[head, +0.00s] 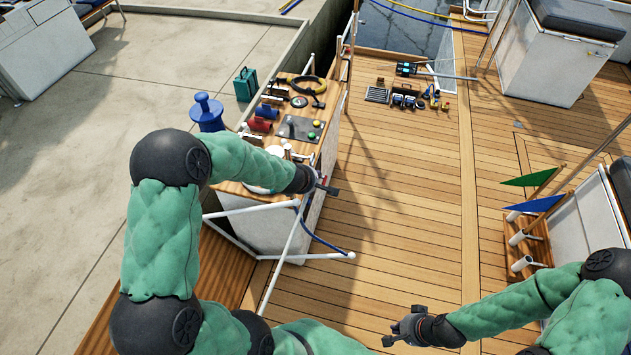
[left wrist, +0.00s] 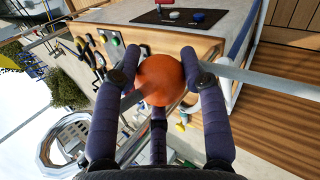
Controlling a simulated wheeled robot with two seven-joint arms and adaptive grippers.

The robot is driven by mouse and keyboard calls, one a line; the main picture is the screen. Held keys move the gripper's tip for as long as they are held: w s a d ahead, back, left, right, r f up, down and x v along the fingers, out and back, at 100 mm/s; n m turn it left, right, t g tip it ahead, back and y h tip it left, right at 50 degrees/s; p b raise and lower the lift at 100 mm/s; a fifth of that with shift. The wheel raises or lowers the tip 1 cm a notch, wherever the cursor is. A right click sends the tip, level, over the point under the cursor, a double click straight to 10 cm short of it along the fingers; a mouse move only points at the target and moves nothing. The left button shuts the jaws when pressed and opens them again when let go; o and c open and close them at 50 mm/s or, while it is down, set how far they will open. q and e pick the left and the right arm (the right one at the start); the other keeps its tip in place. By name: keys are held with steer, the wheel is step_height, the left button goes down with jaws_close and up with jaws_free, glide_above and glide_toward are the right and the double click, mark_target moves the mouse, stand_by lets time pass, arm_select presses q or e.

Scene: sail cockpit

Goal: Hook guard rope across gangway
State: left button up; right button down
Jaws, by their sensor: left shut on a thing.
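My left gripper (head: 326,188) is at the near end of the wooden-topped console. In the left wrist view its padded fingers (left wrist: 158,75) are closed around an orange round knob (left wrist: 160,82). What the knob belongs to is hidden behind the fingers. A dark blue rope (head: 318,238) hangs from near the left gripper down to the white rail (head: 318,256). I cannot tell whether the knob is fixed to this rope. Its hook is not distinguishable. My right gripper (head: 402,328) is open and empty above the deck at the bottom right.
The console (head: 330,125) carries tools and a grey panel. A blue bollard (head: 207,112) and a green case (head: 246,84) stand on the quay. Green and blue flags (head: 530,178) stand at the right. The middle planked deck (head: 400,190) is clear.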

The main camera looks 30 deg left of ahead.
arm_select(q)
steer(key=shift+s+a, duration=0.15)
steer(key=shift+a, duration=0.55)
steer(key=shift+s+a+f+b, duration=0.15)
steer(key=shift+a+f+b, duration=0.4)
steer(key=shift+b, duration=0.25)
steer(key=shift+a, duration=0.1)
steer(key=o, duration=1.2)
steer(key=shift+r, duration=0.1)
steer(key=shift+o, duration=0.2)
steer(key=shift+r, duration=0.15)
steer(key=v, duration=1.1)
steer(key=shift+s, duration=0.3)
steer(key=shift+r, duration=0.2)
